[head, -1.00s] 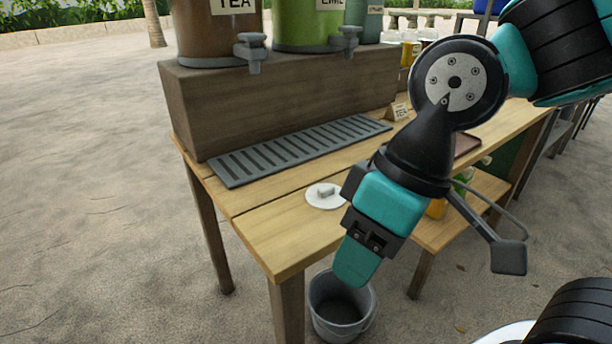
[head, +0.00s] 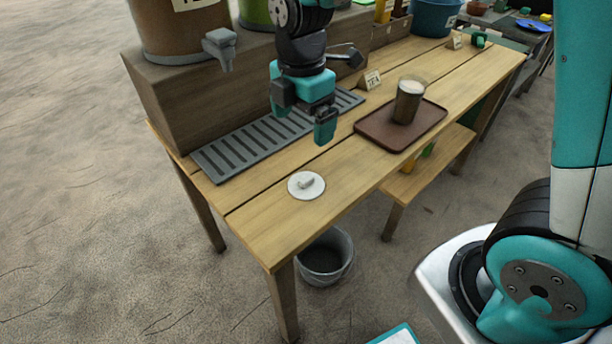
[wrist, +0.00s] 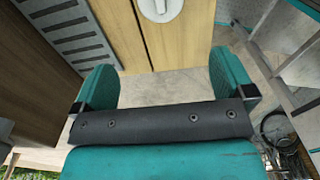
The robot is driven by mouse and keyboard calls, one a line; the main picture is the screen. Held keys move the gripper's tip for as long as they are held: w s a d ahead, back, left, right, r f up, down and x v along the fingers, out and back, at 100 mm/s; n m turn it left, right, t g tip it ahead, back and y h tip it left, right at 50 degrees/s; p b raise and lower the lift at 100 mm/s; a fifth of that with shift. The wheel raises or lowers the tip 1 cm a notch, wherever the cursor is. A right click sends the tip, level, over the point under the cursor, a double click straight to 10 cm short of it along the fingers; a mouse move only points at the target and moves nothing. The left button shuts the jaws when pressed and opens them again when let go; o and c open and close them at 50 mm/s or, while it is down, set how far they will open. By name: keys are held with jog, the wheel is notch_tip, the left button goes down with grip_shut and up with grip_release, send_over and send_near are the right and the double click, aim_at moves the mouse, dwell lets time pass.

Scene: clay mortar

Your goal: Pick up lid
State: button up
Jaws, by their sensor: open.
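The lid (head: 296,190) is a small white disc with a raised grip on top. It lies flat on the wooden table (head: 290,230) near the front left end. The lid also shows at the top edge of the wrist view (wrist: 172,12), partly cut off. My gripper (head: 318,132) is above the table, up and to the right of the lid in the head view, apart from it. In the wrist view my gripper (wrist: 164,88) has its two teal fingers spread wide with nothing between them.
A dark grey slotted drip tray (head: 235,155) lies behind the lid, below the drink dispensers (head: 170,25). A brown tray (head: 375,128) holding a tall cup (head: 408,103) is to the right. A grey bucket (head: 325,262) stands under the table. The tabletop around the lid is clear.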

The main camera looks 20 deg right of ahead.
jog(key=b, duration=0.1)
send_over(306, 177)
jog(key=f, duration=0.9)
jog(key=shift+a+f, duration=0.3)
jog(key=shift+f, duration=0.1)
jog(key=shift+d+f+b, duration=0.15)
jog(key=shift+f+b, duration=0.1)
jog(key=shift+f, duration=1.1)
jog(key=shift+d+f+b, duration=0.15)
jog(key=shift+f+b, duration=0.05)
jog(key=shift+f, duration=1.15)
jog(key=c, duration=0.8)
jog(key=shift+o, duration=0.2)
